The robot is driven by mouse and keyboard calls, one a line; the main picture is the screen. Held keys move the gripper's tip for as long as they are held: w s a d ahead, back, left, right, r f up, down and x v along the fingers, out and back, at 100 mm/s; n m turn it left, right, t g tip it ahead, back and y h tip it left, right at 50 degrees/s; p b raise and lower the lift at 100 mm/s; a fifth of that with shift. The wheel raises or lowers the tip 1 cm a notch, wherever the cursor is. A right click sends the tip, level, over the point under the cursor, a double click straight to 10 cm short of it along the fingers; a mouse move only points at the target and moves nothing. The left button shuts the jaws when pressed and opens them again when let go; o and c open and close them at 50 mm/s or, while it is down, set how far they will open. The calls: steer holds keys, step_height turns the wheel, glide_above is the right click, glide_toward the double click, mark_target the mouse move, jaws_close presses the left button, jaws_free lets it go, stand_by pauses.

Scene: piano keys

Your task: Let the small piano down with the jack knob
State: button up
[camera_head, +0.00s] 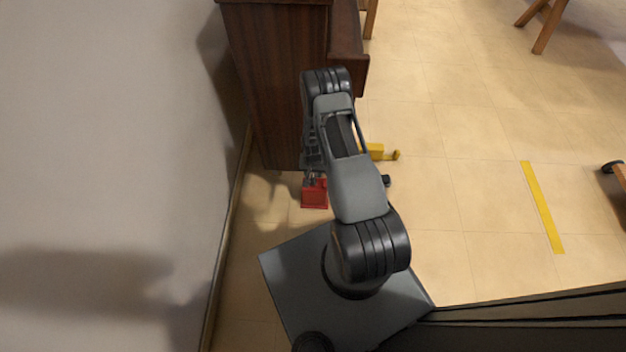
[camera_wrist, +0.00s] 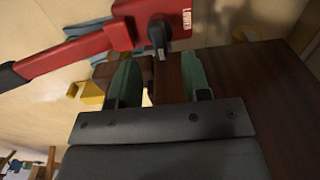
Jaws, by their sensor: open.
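The small piano (camera_head: 280,90) is a dark brown wooden upright at the top of the head view. Its wood side (camera_wrist: 255,95) fills the right of the wrist view. The red jack (camera_head: 314,193) is on the floor at the piano's near end. In the wrist view the red jack (camera_wrist: 85,45) shows a black-ended handle to the left and a white label, which seems to read LOWER. The dark jack knob (camera_wrist: 158,32) lies just beyond my gripper (camera_wrist: 160,62), about midway between the green fingers. The gripper is open and empty. In the head view my arm mostly hides it.
A yellow piece (camera_head: 378,152) sticks out right of the piano's base. A wall (camera_head: 110,150) runs close along the left. A yellow floor strip (camera_head: 542,207) and wooden legs (camera_head: 548,25) are to the right. The tiled floor between is clear.

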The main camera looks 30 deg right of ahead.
mark_target(313, 178)
steer(key=shift+f+b, duration=0.65)
steer(key=shift+f, duration=1.75)
jaws_close()
